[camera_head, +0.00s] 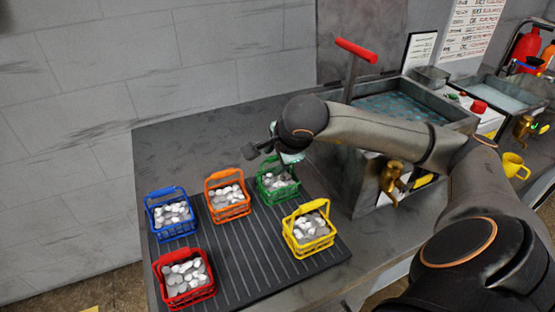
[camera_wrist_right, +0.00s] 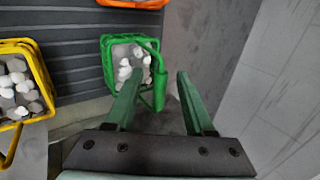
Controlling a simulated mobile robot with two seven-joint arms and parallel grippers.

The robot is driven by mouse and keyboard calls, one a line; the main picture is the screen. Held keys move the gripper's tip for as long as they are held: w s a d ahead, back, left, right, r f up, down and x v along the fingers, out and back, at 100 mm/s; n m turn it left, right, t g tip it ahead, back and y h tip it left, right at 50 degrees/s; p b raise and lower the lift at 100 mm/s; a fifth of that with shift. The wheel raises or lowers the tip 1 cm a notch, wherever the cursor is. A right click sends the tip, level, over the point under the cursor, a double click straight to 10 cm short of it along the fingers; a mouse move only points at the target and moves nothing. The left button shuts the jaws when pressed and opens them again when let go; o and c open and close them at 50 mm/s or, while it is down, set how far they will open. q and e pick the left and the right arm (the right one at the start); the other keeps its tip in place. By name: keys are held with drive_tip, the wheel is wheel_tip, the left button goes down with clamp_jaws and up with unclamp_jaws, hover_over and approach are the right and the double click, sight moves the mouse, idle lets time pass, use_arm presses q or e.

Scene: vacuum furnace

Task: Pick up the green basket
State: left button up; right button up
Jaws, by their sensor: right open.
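The green basket (camera_head: 279,198) stands at the back right of the ribbed dark mat, filled with whitish-grey round pieces. My right gripper (camera_head: 290,157) is just above it and partly covers its top. In the right wrist view, the gripper (camera_wrist_right: 158,82) is open, with one finger on each side of the green basket's handle (camera_wrist_right: 160,90). The basket's green frame (camera_wrist_right: 105,58) lies ahead and to the left of the fingers. I cannot tell whether a finger touches it. My left gripper is not in view.
Orange (camera_head: 218,177), blue (camera_head: 166,192), red (camera_head: 172,255) and yellow (camera_head: 302,207) baskets with similar pieces stand around it on the mat (camera_head: 255,270). A metal sink (camera_head: 365,150) with a red-handled tool (camera_head: 356,51) is right of it. The grey wall is behind.

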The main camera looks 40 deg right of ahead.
clamp_jaws()
idle(0.4)
drive_tip(key=shift+r, duration=0.1)
idle(0.9)
